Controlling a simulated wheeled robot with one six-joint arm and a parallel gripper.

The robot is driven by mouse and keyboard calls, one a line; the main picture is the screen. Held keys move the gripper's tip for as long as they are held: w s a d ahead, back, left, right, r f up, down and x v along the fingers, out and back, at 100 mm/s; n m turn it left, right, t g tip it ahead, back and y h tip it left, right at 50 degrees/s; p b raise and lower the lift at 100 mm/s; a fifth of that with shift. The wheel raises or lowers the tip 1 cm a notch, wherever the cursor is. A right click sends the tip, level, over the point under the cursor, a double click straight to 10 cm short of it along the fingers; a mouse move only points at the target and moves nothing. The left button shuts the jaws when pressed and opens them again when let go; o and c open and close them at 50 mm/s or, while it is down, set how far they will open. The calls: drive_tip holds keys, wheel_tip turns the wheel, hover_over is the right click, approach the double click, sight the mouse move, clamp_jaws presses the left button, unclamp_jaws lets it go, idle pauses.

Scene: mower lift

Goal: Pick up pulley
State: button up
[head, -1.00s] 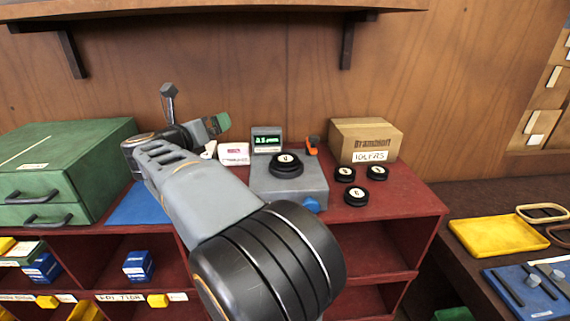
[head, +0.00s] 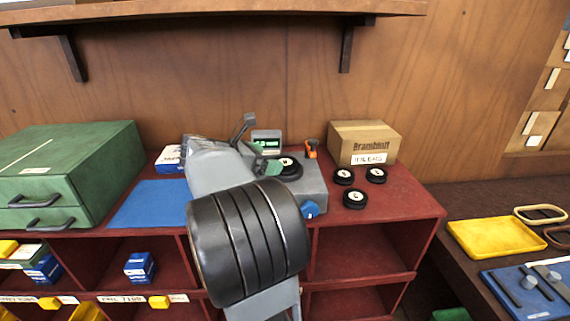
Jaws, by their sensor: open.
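A black pulley (head: 291,165) with a white centre label sits on top of the grey device (head: 316,187). Its left side is partly hidden by my gripper. Three more black pulleys lie on the red bench top to the right: one (head: 343,176) nearer the device, one (head: 376,175) behind right, and one (head: 355,200) in front. My gripper (head: 270,165), with a green fingertip showing, is open at the left edge of the pulley on the device. Whether it touches the pulley I cannot tell. My arm hides the device's left part.
A cardboard box (head: 363,143) stands behind the loose pulleys. A small display (head: 267,141) and an orange item (head: 311,148) stand behind the device. A green drawer cabinet (head: 70,172) is at left, beside a clear blue mat (head: 150,203). A shelf (head: 200,12) hangs above.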

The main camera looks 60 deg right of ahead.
sight(286, 161)
drive_tip(key=shift+p+x, duration=1.1)
drive_tip(key=shift+x, duration=1.7)
drive_tip(key=shift+a+f, duration=0.1)
drive_tip(key=c, duration=1.1)
